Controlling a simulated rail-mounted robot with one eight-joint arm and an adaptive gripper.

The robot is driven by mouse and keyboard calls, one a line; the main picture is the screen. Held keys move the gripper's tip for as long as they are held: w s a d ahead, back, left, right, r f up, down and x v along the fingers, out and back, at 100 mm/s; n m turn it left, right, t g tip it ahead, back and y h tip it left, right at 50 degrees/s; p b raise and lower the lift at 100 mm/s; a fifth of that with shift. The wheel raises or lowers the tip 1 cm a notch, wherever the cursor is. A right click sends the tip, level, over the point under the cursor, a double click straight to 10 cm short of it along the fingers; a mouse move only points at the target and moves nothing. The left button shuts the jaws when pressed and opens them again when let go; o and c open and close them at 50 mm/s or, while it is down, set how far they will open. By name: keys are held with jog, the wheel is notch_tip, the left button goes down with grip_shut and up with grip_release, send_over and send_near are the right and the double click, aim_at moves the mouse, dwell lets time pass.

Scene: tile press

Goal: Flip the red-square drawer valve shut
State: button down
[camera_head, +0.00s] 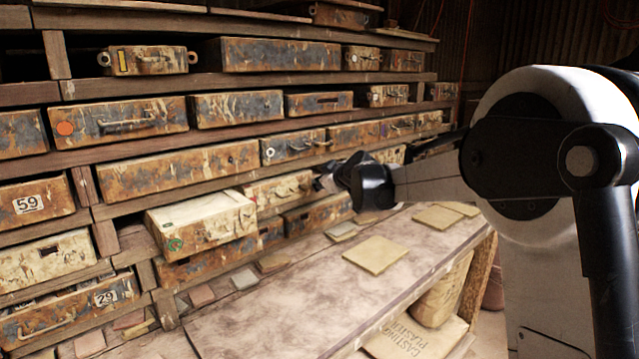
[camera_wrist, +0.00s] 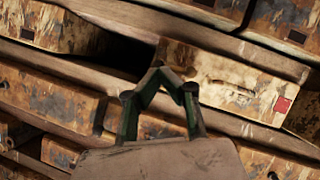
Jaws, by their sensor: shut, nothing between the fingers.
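A red square (camera_wrist: 283,104) marks the right end of a worn, cream-and-rust drawer (camera_wrist: 218,82) in the wrist view. A handle (camera_wrist: 236,88) sits on that drawer's front, left of the red square. I cannot make out a separate valve part. My gripper (camera_wrist: 165,80) is shut and empty, with its fingertips in front of the drawer's left part, left of the handle. In the head view my gripper (camera_head: 325,180) is at the right end of a pale drawer (camera_head: 275,190).
Wooden shelves (camera_head: 200,155) hold several rusty drawers. A pale box-like drawer (camera_head: 203,222) juts out at lower left of my gripper. Below is a bench top (camera_head: 290,300) with square tiles (camera_head: 374,254). Open room lies above the bench.

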dwell(0.5)
jog(key=a+r+v, duration=0.1)
jog(key=a+v, duration=0.1)
jog(key=v, duration=1)
jog(key=shift+s+a+r+p, duration=0.2)
jog(key=shift+s+r+p, duration=0.2)
jog(key=shift+s, duration=0.2)
